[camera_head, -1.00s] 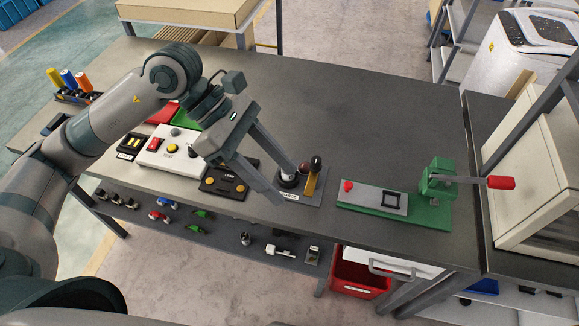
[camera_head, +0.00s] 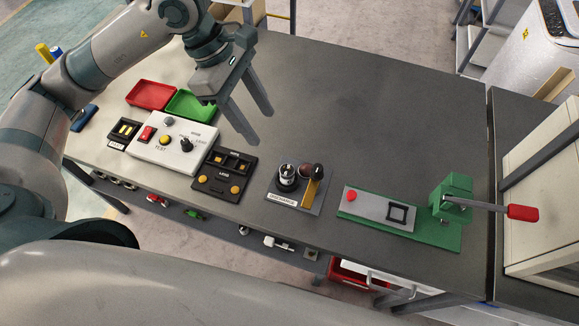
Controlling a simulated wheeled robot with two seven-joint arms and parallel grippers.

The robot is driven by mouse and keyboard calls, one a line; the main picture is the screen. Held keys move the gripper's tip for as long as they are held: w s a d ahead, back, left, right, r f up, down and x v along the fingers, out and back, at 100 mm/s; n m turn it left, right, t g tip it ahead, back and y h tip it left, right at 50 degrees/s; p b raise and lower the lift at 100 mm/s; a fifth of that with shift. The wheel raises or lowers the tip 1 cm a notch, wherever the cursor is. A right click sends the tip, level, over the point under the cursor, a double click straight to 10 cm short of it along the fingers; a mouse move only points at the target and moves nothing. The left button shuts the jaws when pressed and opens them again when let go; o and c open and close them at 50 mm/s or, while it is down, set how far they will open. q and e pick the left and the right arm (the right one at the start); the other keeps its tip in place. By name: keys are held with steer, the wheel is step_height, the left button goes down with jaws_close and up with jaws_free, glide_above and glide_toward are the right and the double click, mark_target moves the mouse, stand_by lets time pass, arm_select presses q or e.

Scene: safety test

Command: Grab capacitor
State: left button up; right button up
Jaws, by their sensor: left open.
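My left gripper (camera_head: 259,126) is open and empty, its two fingers pointing down above the table behind the black module. I cannot tell for certain which part is the capacitor. A dark, ringed cylinder (camera_head: 287,178) stands upright on a grey labelled plate (camera_head: 303,206), in front of and to the right of the gripper and apart from it. A yellow upright piece (camera_head: 313,187) and a dark-topped post stand beside it. A small black holder (camera_head: 124,130) with yellow parts is at the left. My right gripper is not in view.
A white test box (camera_head: 170,152) with knobs and a black module (camera_head: 222,173) stand left of the plate. Red (camera_head: 151,95) and green (camera_head: 190,104) trays lie behind. A green lever fixture (camera_head: 443,232) is at the right. The table's back middle is clear.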

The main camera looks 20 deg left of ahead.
arm_select(q)
steer(key=p, duration=0.5)
glide_toward(286, 167)
steer(key=x, duration=0.5)
steer(key=shift+s+d+r, duration=0.1)
steer(key=shift+d+r, duration=0.05)
steer(key=shift+d, duration=0.05)
steer(key=shift+d+f, duration=0.15)
steer(key=shift+f, duration=0.3)
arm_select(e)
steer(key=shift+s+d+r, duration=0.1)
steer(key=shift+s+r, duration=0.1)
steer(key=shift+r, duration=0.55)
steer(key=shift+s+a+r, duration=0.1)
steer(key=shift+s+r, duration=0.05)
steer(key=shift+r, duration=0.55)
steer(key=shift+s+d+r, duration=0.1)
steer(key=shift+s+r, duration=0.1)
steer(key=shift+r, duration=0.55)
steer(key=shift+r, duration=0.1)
arm_select(q)
steer(key=shift+p+x, duration=0.7)
steer(key=shift+x, duration=0.1)
steer(key=shift+p+x, duration=0.6)
steer(key=shift+x, duration=0.4)
steer(key=shift+f, duration=0.85)
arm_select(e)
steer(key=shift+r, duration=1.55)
arm_select(q)
steer(key=shift+c, duration=0.4)
